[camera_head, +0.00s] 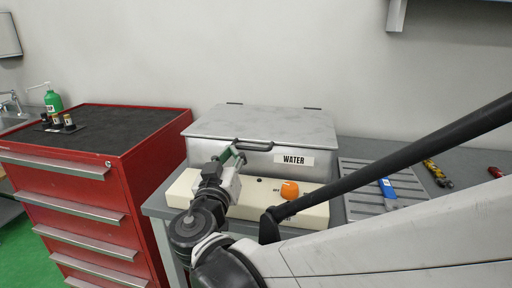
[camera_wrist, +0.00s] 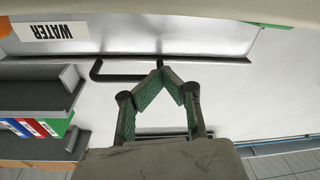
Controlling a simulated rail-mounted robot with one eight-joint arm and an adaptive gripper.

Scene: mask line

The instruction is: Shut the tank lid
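The grey metal tank with its WATER label (camera_head: 294,160) stands on the bench. Its lid (camera_head: 270,122) lies flat over the top, with hinges at the back and no clear gap at the front edge. The dark lid handle (camera_head: 254,146) is at the lid's front; in the wrist view the handle (camera_wrist: 112,78) runs to my fingertips, which hide its right corner. My gripper (camera_head: 232,157) is at the handle's left end in the head view. Its green-padded fingertips (camera_wrist: 162,72) come together. I cannot tell whether they touch the handle.
A cream control box (camera_head: 314,214) with an orange knob (camera_head: 290,190) sits before the tank, close under my gripper. A red drawer cabinet (camera_head: 130,170) stands left. A ribbed tray (camera_head: 362,203) and small coloured items lie right. The wall is close behind.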

